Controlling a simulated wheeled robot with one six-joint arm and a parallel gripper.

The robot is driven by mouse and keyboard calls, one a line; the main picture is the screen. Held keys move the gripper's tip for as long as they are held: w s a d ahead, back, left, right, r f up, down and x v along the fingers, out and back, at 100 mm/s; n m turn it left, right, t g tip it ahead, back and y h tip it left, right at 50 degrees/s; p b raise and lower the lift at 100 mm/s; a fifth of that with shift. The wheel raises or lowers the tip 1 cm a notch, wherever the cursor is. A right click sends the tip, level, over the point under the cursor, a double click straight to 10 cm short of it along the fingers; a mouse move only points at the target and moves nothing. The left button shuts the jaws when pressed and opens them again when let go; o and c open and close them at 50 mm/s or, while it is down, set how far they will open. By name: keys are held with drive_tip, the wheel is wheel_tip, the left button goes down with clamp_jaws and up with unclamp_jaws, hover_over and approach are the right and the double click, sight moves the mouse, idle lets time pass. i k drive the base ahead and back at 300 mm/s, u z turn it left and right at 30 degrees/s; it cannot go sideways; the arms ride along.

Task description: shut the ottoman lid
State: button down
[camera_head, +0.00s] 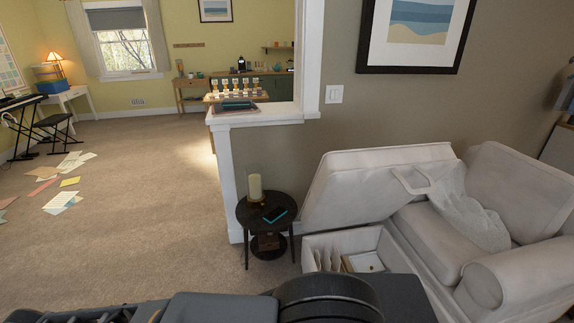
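The ottoman lid (365,180) is a thick off-white upholstered panel. It stands raised and tilted above the open ottoman box (318,243), at right of centre in the head view. Several upright folders or papers and a pale flat item show inside the box. My dark arm crosses the bottom of the view and hides the front of the box. My gripper is not in view.
An off-white armchair (435,235) with a light throw stands close at the right. A small dark round side table (252,222) with a candle (255,188) and a teal-edged item stands left of the ottoman. Open carpet (150,220) lies left, with scattered papers (65,200).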

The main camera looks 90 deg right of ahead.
sight(350, 188)
drive_tip(key=z, duration=0.15)
drive_tip(key=i, duration=0.6)
drive_tip(key=z, duration=2.1)
drive_tip(key=i, duration=1.9)
drive_tip(key=z, duration=2.5)
drive_tip(key=i, duration=0.5)
drive_tip(key=z, duration=0.05)
